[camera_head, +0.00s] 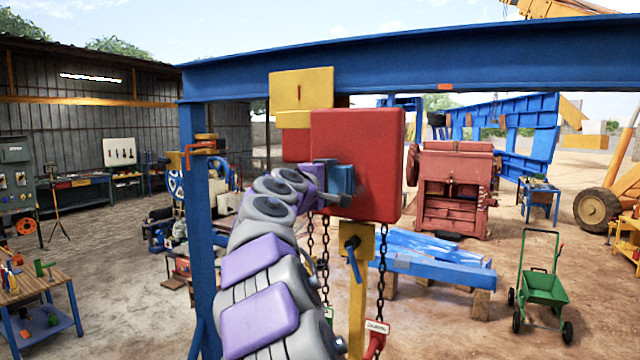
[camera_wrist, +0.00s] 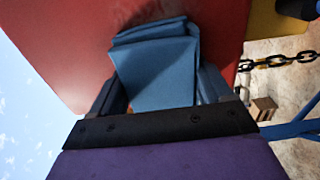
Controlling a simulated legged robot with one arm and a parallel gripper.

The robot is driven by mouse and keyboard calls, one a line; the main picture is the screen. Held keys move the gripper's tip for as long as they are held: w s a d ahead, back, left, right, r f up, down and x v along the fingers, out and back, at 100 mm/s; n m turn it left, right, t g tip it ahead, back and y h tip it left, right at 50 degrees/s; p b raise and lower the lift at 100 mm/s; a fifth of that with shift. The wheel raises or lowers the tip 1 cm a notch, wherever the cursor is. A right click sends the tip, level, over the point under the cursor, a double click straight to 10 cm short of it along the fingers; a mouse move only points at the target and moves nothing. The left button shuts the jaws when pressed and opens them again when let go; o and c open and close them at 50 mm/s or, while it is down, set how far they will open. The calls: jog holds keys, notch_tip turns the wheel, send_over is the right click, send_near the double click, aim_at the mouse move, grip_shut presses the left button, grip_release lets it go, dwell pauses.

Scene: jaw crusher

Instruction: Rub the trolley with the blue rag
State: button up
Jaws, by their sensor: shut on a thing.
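The trolley hangs on the blue beam and shows as a large red block (camera_head: 365,150) with yellow plates (camera_head: 300,90) at its upper left. The red face (camera_wrist: 70,40) fills much of the wrist view. My gripper (camera_head: 335,182) is raised at the block's left front. It is shut on the folded blue rag (camera_wrist: 158,72), which sits between the two fingers. The rag (camera_head: 342,178) lies against or very close to the red face; contact cannot be told for sure. The trolley's far side is hidden.
The blue beam (camera_head: 420,58) runs overhead, with a blue post (camera_head: 197,230) left of my arm. Chains (camera_head: 381,275) hang below the block. A red jaw crusher (camera_head: 455,190) and a green cart (camera_head: 543,288) stand right.

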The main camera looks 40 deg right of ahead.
aim_at(342, 182)
jog(key=shift+s+d+b, duration=0.2)
jog(key=shift+s+d, duration=0.2)
jog(key=shift+s, duration=0.55)
jog(key=shift+s+d+b, duration=0.2)
jog(key=shift+s+d, duration=0.2)
jog(key=shift+s, duration=0.6)
jog(key=shift+s+d+b, duration=0.2)
jog(key=shift+s+d, duration=0.2)
jog(key=shift+s, duration=0.55)
jog(key=shift+s+d, duration=0.3)
jog(key=shift+s, duration=0.4)
jog(key=shift+w+a, duration=0.35)
jog(key=shift+w, duration=0.55)
jog(key=shift+w+a, duration=0.2)
jog(key=shift+w, duration=0.3)
jog(key=shift+w+a, duration=0.2)
jog(key=shift+w, duration=0.3)
jog(key=shift+w+a+p, duration=0.3)
jog(key=shift+w+a, duration=0.05)
jog(key=shift+w, duration=0.45)
jog(key=shift+w+a+p, duration=0.3)
jog(key=shift+w+a, duration=0.05)
jog(key=shift+w, duration=0.55)
jog(key=shift+w+a+p, duration=0.25)
jog(key=shift+w+a, duration=0.15)
jog(key=shift+w, duration=0.45)
jog(key=shift+w+a+p, duration=0.3)
jog(key=shift+w+a, duration=0.05)
jog(key=shift+w, duration=0.55)
